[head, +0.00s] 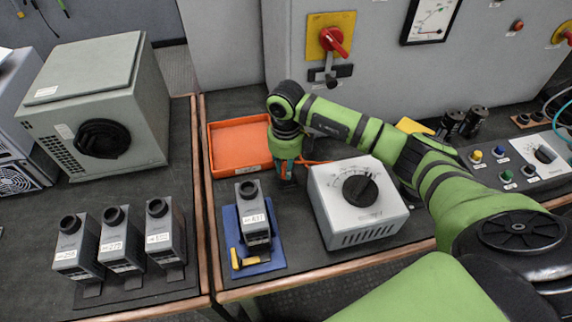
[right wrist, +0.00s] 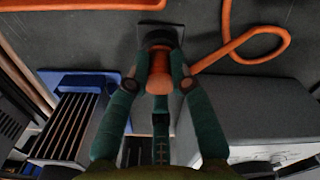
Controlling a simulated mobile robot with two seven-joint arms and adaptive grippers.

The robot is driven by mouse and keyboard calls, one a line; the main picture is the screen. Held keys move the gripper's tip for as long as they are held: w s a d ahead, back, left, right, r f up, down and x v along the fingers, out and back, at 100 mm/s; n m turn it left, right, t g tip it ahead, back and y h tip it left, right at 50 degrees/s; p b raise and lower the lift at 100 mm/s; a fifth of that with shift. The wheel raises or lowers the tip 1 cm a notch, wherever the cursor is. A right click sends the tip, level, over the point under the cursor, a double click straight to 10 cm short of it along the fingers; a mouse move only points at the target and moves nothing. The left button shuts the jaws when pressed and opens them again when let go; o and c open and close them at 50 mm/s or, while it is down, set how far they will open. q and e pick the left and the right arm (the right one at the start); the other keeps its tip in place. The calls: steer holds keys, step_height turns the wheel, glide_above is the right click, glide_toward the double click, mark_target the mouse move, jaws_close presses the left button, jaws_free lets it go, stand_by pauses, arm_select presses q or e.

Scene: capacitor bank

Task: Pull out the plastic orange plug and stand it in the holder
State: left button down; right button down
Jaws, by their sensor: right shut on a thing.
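My right gripper (head: 287,172) points down between the orange tray and the grey box with a dial. In the right wrist view its fingers (right wrist: 160,75) are shut around the orange plug (right wrist: 158,72), whose orange cable (right wrist: 225,55) runs off to the right and loops. A small dark block (right wrist: 160,31), which may be the holder, sits just beyond the plug's end; I cannot tell whether the plug is in it, touching it or above it. In the head view the gripper hides most of the plug. My left gripper is not in view.
The orange tray (head: 236,142) lies behind the gripper. The grey dial box (head: 345,222) stands close on its right. A grey unit (head: 254,225) on a blue base (head: 273,247) stands in front to the left. Several grey units (head: 118,248) stand on the left table.

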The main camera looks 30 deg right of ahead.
steer(key=shift+f, duration=0.15)
steer(key=c, duration=1)
jaws_free()
step_height(320, 180, up, 12)
steer(key=shift+r, duration=0.1)
